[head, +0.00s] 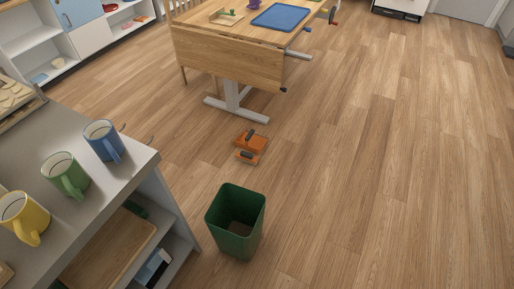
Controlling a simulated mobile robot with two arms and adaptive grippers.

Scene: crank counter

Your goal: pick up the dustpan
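An orange dustpan (257,145) with a dark handle lies flat on the wooden floor in the middle of the head view, near the foot of the table. Neither of my grippers is in view.
A green bin (236,222) stands on the floor in front of the dustpan. A grey counter (103,212) with several mugs is at the left. A wooden table (229,60) with grey legs stands behind. The floor at the right is clear.

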